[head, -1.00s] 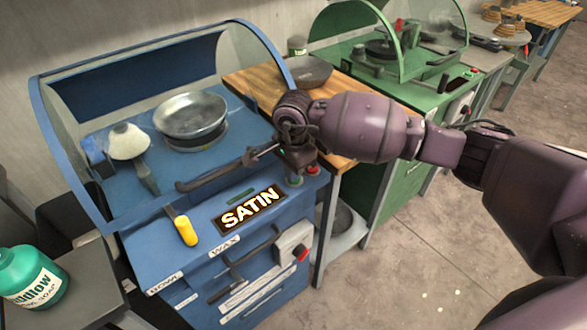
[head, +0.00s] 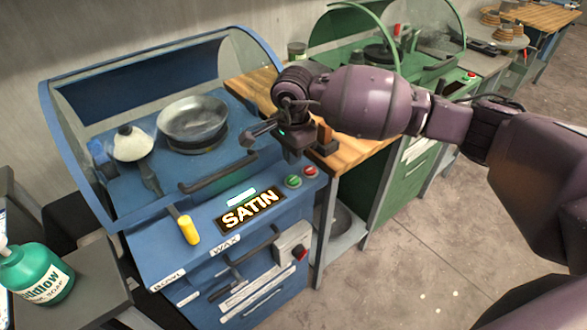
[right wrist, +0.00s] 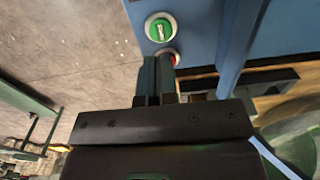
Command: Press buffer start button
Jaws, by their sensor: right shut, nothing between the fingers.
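The blue buffing machine (head: 160,259) stands at the left with a green button (head: 293,181) and a red button (head: 310,171) on its front right corner. A small display (head: 241,196) above the SATIN sign is lit pale cyan. My right gripper (head: 291,157) is just above and behind the buttons, its fingers shut and empty. In the right wrist view, the green button (right wrist: 160,27) is clear beyond the fingertips (right wrist: 158,60), and the red button (right wrist: 175,55) is partly hidden by the fingers. Neither button shows clear contact. My left gripper is out of view.
A metal bowl (head: 192,118) sits on the machine under a clear hood, with a dark bar handle (head: 219,174) in front. A yellow-handled lever (head: 188,230) is left of the SATIN sign (head: 250,211). A green soap bottle (head: 38,272) stands at far left.

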